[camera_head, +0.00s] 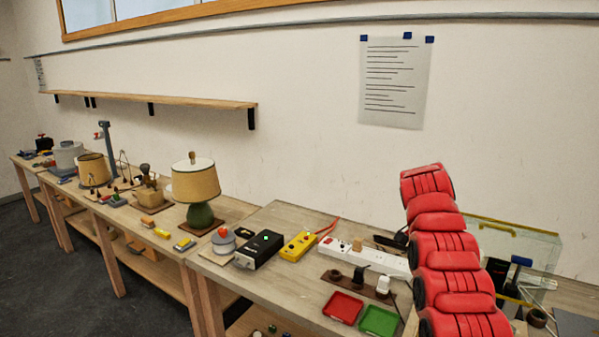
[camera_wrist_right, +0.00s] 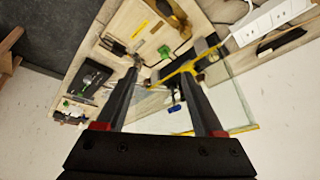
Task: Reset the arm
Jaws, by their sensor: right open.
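My right arm (camera_head: 445,250), red and segmented, rises upright at the right of the head view, in front of the table's right end. Its gripper is not visible there. In the right wrist view my right gripper (camera_wrist_right: 160,72) is open, its two dark fingers apart with nothing held between them. It is above the table, and the tools and the clear yellow-edged box show beyond the fingers. My left arm and left gripper are in neither view.
The workbench (camera_head: 260,287) holds a black box (camera_head: 259,249), a yellow box (camera_head: 298,246), a white power strip (camera_head: 365,261), a red tray (camera_head: 343,307) and a green tray (camera_head: 379,321). The clear box (camera_head: 520,243) stands behind my right arm. A green-based lamp (camera_head: 200,215) stands further left.

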